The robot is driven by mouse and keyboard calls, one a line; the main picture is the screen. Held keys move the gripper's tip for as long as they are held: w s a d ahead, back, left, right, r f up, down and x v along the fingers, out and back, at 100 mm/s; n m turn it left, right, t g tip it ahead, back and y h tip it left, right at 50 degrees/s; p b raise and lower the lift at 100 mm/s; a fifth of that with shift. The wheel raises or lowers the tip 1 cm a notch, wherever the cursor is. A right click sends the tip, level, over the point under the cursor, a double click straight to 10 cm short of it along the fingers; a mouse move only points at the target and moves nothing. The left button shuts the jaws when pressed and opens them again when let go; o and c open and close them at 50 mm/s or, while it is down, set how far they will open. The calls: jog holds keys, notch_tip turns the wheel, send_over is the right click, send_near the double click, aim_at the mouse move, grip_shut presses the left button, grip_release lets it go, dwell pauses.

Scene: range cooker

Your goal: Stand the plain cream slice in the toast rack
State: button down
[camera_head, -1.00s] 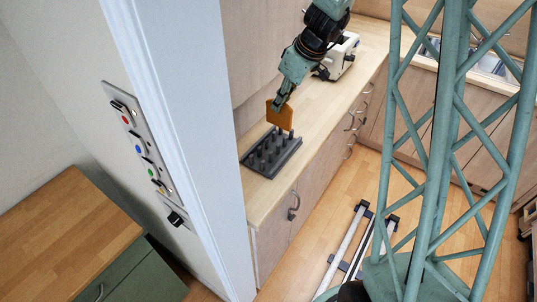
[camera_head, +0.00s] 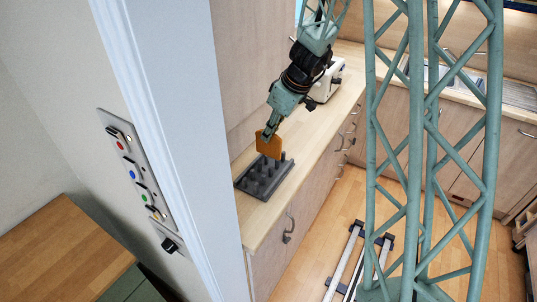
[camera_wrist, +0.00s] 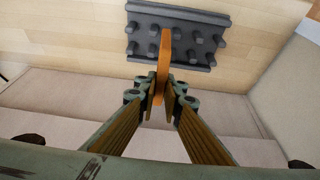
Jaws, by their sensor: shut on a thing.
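My gripper (camera_head: 271,126) is shut on an orange-brown slice (camera_head: 269,144) and holds it upright over the toast rack. The slice looks orange rather than cream. In the wrist view the slice (camera_wrist: 164,62) shows edge-on between the fingertips (camera_wrist: 161,88). The dark grey toast rack (camera_head: 263,178) stands on the wooden counter and has several upright pegs. In the wrist view the rack (camera_wrist: 150,10) lies beyond the fingers, and the slice overlaps its middle between pegs. I cannot tell whether the slice's lower edge touches the rack.
A white toaster (camera_head: 328,80) stands farther back on the counter (camera_head: 305,135). A wall edge (camera_head: 185,130) with a switch panel (camera_head: 135,170) is left of the rack. A wooden-topped cabinet (camera_head: 60,255) is at lower left. Counter right of the rack is clear.

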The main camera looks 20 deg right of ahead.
aim_at(266, 154)
jog(key=shift+f, duration=1.7)
jog(key=shift+f+b, duration=0.6)
jog(key=shift+f, duration=1.5)
jog(key=shift+f+b, duration=0.15)
jog(key=shift+b, duration=0.15)
jog(key=c, duration=2.7)
grip_release()
jog(key=shift+c, duration=0.2)
jog(key=shift+r, duration=0.2)
jog(key=shift+d+r+p, duration=0.1)
jog(key=shift+r+p, duration=0.3)
jog(key=shift+r, duration=0.05)
jog(key=shift+p+v, duration=0.55)
jog(key=shift+v, duration=5)
